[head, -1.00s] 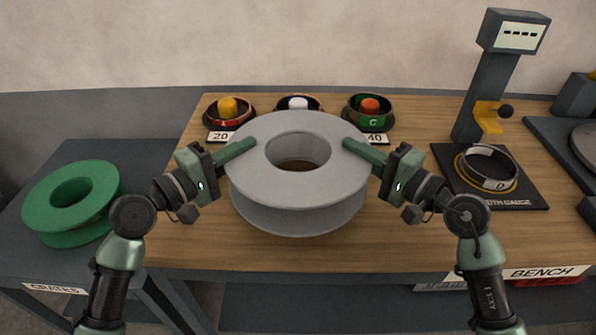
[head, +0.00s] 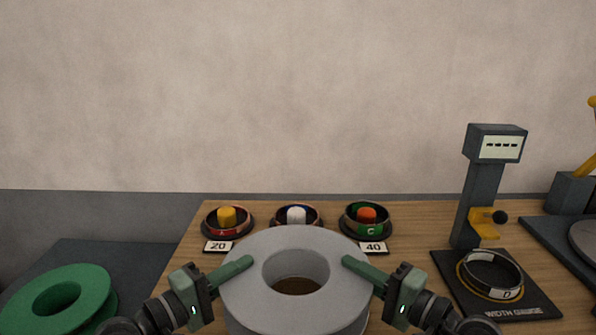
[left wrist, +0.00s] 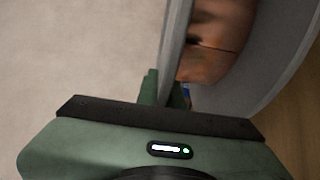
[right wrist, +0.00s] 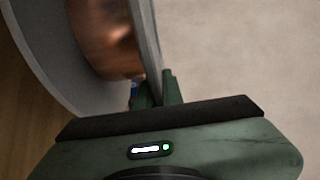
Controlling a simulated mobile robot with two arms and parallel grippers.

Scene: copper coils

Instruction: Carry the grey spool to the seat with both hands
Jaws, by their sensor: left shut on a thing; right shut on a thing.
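The grey spool (head: 295,240) is at the lower middle of the head view, its top flange roughly level and its lower part cut off by the frame. My left gripper (head: 248,263) is shut on the left rim of the top flange, and my right gripper (head: 347,263) is shut on the right rim. The flange also passes between the fingers in the left wrist view (left wrist: 173,50) and the right wrist view (right wrist: 146,45), where a copper-coloured winding shows. Whether the spool touches the bench is hidden. I cannot identify the seat for certain; a grey disc on a dark platform (head: 553,240) is cut off at right.
Three dishes stand behind the spool: red A (head: 228,220), one with a white piece (head: 296,216), and green C (head: 366,220). A width gauge (head: 482,205) with a ring D (head: 491,276) stands at right. A green spool (head: 58,300) sits at lower left.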

